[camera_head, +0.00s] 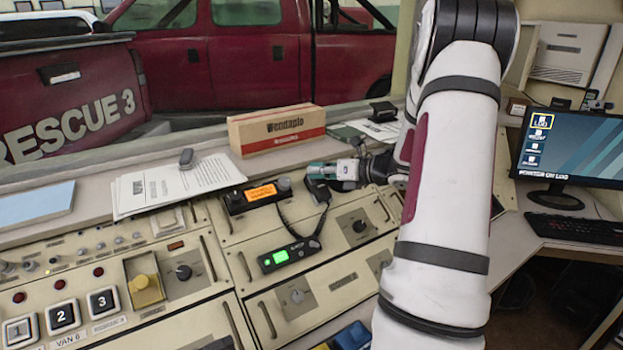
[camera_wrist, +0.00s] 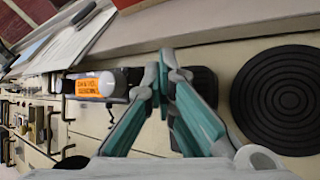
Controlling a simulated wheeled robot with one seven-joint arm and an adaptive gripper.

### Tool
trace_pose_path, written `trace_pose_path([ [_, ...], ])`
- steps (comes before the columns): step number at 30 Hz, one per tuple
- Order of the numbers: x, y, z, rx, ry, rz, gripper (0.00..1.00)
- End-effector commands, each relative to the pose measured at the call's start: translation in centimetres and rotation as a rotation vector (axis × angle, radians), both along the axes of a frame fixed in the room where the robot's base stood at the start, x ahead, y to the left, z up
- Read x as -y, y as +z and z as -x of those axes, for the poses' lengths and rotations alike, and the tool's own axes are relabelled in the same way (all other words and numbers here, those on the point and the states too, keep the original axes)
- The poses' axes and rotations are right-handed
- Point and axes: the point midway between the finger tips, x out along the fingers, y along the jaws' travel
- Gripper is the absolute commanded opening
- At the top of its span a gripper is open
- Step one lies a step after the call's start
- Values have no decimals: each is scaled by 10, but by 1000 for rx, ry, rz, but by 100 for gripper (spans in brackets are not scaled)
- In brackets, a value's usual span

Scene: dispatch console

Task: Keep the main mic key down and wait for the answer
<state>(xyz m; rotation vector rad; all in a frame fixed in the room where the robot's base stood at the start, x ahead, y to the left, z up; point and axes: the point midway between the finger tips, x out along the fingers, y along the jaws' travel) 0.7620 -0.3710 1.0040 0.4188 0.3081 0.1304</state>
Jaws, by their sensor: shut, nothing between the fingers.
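My gripper (camera_head: 335,171) is shut and empty, with teal fingers, low over the back of the console. In the wrist view its closed fingertips (camera_wrist: 164,72) are in front of a dark, rounded pad-like block (camera_wrist: 205,82). In the head view a black piece (camera_head: 318,190) with a coiled cord sits just below the fingertips. This looks like the mic and its key, but no label is readable. I cannot tell whether the fingertips touch it or whether any key is down. A black radio (camera_head: 258,194) with a lit orange display stands to its left, also in the wrist view (camera_wrist: 95,85).
A black unit with a green screen (camera_head: 290,254) lies in front, at the cord's end. A cardboard box (camera_head: 277,129) and papers (camera_head: 180,184) lie behind. A ribbed black disc (camera_wrist: 285,100) is right of the fingers. A monitor (camera_head: 570,155) stands at right.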

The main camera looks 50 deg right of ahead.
Motion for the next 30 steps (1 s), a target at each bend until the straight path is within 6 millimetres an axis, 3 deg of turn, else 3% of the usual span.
trace_pose_path([
  [12, -2, 13, 8, 0, -1, 0, 0],
  [24, -2, 14, 9, 0, 0, 0, 0],
  [30, -4, 26, 16, 0, 0, 1, 0],
])
